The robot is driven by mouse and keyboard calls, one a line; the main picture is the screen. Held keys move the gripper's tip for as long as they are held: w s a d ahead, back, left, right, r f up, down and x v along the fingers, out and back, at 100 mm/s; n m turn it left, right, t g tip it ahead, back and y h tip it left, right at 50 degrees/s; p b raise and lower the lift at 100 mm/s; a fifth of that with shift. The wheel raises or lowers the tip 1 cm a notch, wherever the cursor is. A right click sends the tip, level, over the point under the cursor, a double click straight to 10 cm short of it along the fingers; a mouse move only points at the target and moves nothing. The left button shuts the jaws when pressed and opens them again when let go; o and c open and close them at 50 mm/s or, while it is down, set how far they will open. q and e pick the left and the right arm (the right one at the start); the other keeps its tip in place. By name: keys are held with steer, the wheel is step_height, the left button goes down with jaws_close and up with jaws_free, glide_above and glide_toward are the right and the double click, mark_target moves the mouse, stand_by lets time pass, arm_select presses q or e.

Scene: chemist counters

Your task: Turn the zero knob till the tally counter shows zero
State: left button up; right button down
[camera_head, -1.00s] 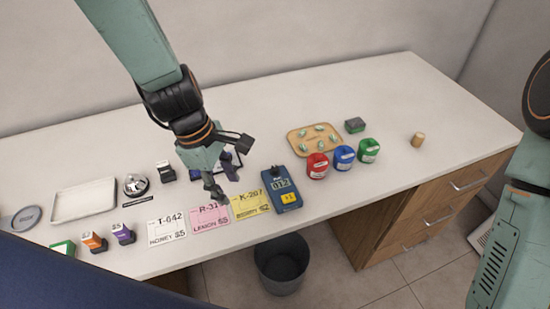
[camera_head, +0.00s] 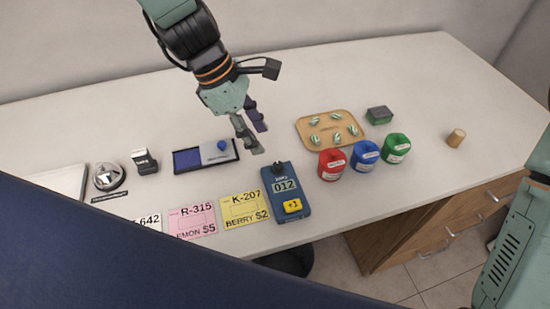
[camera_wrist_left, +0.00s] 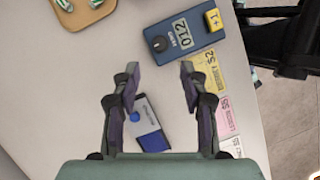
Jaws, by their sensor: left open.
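The tally counter (camera_head: 286,205) is a blue box lying on the counter, right of the yellow card. Its display (camera_head: 285,186) reads 012, and a yellow +1 button (camera_head: 292,206) sits at its near end. The dark round zero knob (camera_head: 277,166) is at its far end; it also shows in the left wrist view (camera_wrist_left: 159,44). My left gripper (camera_head: 257,140) is open and empty, above the counter just beyond the knob and apart from it. In the left wrist view its two fingers (camera_wrist_left: 159,88) are spread, with the tally counter ahead. My right gripper is out of view.
Pink (camera_head: 193,221) and yellow (camera_head: 244,210) cards lie left of the tally counter. Red (camera_head: 331,165), blue (camera_head: 365,156) and green (camera_head: 396,149) containers stand to its right, near a wooden tray (camera_head: 301,127). A blue pad (camera_head: 186,160) lies behind the cards. A bin (camera_head: 290,262) stands below the edge.

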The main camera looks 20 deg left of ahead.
mark_target(278, 165)
arm_select(q)
steer(key=b+x, duration=0.2)
steer(key=x, duration=0.3)
steer(key=shift+a+f+b, duration=0.15)
steer(key=shift+f+b, duration=0.05)
steer(key=shift+b, duration=0.1)
steer(key=shift+d+f+b, duration=0.55)
steer(key=shift+d+f, duration=0.4)
steer(key=shift+f, duration=0.25)
steer(key=shift+w+d+f, duration=0.1)
steer(key=shift+d+f, duration=0.05)
steer(key=shift+d, duration=0.05)
steer(key=shift+w+a+f, duration=0.1)
steer(key=shift+w+a, duration=0.05)
steer(key=shift+a, duration=0.2)
steer(key=shift+d, duration=0.3)
steer(key=c, duration=0.5)
steer(key=shift+a, duration=0.15)
jaws_close()
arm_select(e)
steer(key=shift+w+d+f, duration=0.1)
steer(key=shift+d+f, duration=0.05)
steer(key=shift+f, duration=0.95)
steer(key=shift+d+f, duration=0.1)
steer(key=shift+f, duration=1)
